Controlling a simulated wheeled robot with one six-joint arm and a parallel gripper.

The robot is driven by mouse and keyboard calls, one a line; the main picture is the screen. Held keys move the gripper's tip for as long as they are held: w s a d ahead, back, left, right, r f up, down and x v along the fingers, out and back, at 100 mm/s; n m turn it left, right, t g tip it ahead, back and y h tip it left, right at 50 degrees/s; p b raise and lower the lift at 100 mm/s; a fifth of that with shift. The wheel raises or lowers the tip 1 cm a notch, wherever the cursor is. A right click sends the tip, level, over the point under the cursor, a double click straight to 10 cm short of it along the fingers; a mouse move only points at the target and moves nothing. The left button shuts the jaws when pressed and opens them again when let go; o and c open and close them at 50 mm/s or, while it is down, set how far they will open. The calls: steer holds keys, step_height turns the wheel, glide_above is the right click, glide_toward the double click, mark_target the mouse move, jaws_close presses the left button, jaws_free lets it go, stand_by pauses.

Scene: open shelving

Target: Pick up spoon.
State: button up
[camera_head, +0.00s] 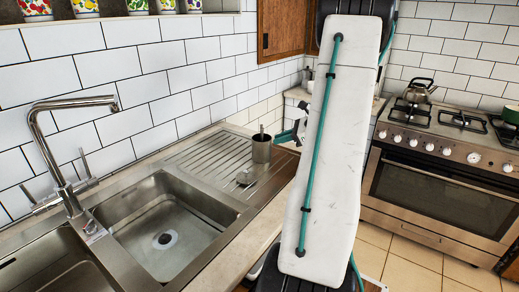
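A metal cup (262,150) stands upright on the ribbed drainboard right of the sink. A thin dark handle (262,130) sticks up out of the cup; it may be the spoon, but its lower part is hidden inside. My gripper (287,136) is mostly hidden behind my white arm link. Only a teal and dark part of it shows, just right of the cup and close to its rim. I cannot tell whether it touches the cup or whether it is open.
A tall faucet (45,140) stands beside the sink basin (165,225). A stove (450,175) with a kettle (418,91) is at the right. Patterned cups line the ledge (120,18).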

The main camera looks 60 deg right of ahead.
mark_target(262, 131)
steer(key=w+m, duration=0.1)
steer(key=w, duration=0.2)
steer(key=w+t, duration=0.1)
steer(key=w, duration=0.2)
steer(key=w+m+h, duration=0.1)
steer(key=w, duration=0.2)
steer(key=shift+d+f+m, duration=0.25)
steer(key=shift+d+m, duration=0.05)
steer(key=shift+d, duration=0.05)
jaws_close()
steer(key=shift+r, duration=0.1)
